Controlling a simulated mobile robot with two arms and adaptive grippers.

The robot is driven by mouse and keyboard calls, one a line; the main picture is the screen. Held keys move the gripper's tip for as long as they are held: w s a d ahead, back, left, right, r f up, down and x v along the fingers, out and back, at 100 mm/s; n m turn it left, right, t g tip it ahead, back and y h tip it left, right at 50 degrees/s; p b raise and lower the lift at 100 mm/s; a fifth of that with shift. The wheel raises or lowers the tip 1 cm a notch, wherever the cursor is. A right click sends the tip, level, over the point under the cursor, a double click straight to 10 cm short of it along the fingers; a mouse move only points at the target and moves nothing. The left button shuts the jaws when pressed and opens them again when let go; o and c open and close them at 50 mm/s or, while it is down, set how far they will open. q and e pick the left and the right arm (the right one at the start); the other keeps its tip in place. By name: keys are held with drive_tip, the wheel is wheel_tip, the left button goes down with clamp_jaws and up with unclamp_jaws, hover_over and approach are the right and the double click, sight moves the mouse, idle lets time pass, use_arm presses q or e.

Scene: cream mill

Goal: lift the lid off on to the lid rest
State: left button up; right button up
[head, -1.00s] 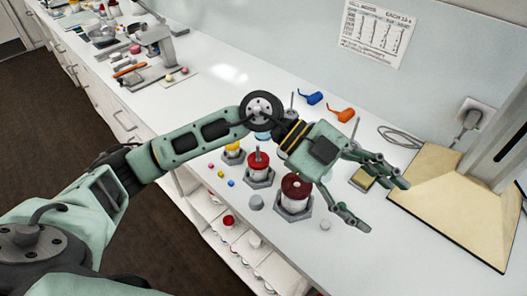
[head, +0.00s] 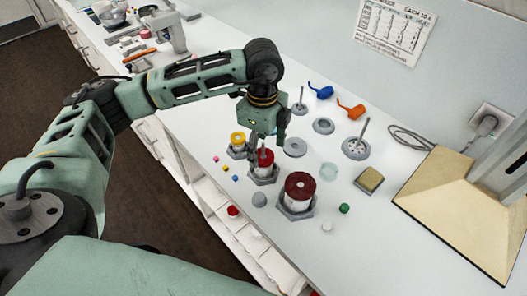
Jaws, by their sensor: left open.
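My left gripper (head: 264,139) points down over the middle jar (head: 263,172), which has a red top and a thin upright stem. Its fingers are apart near the stem; whether they touch it is hard to see. A larger jar (head: 298,204) with a dark red top stands in front and to the right, and a smaller yellow-topped jar (head: 237,139) stands behind and to the left. All sit in grey hexagonal bases. A flat grey disc (head: 294,148) and a grey ring (head: 323,126) lie on the counter; I cannot tell which is the lid rest. My right gripper is out of view.
Grey round bases with upright posts (head: 356,150) stand farther back. A yellow-topped block (head: 369,180), a green piece (head: 344,208) and a grey dome (head: 259,199) lie around the jars. A large beige base (head: 463,218) stands at right. Blue and orange items lie near the wall.

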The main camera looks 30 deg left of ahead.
use_arm(q)
drive_tip(key=shift+f, duration=1.15)
drive_tip(key=c, duration=0.8)
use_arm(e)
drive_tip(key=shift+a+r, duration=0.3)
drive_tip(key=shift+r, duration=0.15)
use_arm(q)
drive_tip(key=shift+r, duration=0.15)
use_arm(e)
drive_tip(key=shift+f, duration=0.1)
use_arm(q)
drive_tip(key=shift+r, duration=0.35)
wheel_tip(320, 180, up, 8)
drive_tip(key=b, duration=0.2)
drive_tip(key=shift+r+b, duration=0.25)
drive_tip(key=shift+b, duration=0.05)
drive_tip(key=shift+c, duration=0.2)
drive_tip(key=shift+r, duration=0.65)
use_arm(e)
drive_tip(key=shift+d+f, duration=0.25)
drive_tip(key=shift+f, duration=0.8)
use_arm(q)
drive_tip(key=shift+r+p, duration=0.65)
drive_tip(key=shift+p, duration=0.05)
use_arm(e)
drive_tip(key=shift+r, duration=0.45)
